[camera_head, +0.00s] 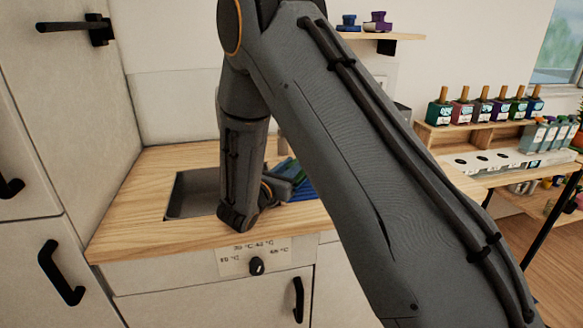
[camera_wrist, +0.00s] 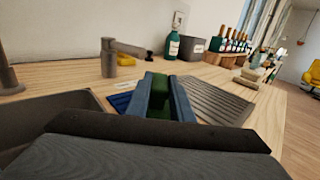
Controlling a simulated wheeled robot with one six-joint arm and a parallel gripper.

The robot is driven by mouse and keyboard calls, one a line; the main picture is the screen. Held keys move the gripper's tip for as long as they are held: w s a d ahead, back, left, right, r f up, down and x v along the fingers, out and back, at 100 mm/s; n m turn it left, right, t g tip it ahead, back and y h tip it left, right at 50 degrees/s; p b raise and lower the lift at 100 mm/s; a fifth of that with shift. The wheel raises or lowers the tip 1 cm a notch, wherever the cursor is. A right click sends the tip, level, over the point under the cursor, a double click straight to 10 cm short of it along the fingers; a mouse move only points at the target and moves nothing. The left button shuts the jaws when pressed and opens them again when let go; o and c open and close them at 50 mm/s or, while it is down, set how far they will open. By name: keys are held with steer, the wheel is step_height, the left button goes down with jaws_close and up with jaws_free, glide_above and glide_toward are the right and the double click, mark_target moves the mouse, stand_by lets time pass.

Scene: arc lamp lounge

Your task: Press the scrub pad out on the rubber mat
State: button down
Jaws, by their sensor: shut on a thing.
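In the wrist view my gripper (camera_wrist: 162,80) points over the counter, its two blue fingers shut on a green piece, the scrub pad (camera_wrist: 160,106). A flat blue mat (camera_wrist: 121,101), which looks like the rubber mat, lies on the wood just left of and below the fingers. It shows as a blue patch in the head view (camera_head: 303,194), partly hidden by my arm. I cannot tell whether the pad touches the mat. A grey ribbed panel (camera_wrist: 222,101) lies right of the fingers.
A yellow item (camera_wrist: 128,57), a green bottle (camera_wrist: 173,46) and a grey box (camera_wrist: 191,49) stand near the wall. Bottles on a rack (camera_head: 470,134) stand farther right.

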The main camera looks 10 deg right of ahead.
steer(key=shift+r+p, duration=1.5)
steer(key=shift+r, duration=1.5)
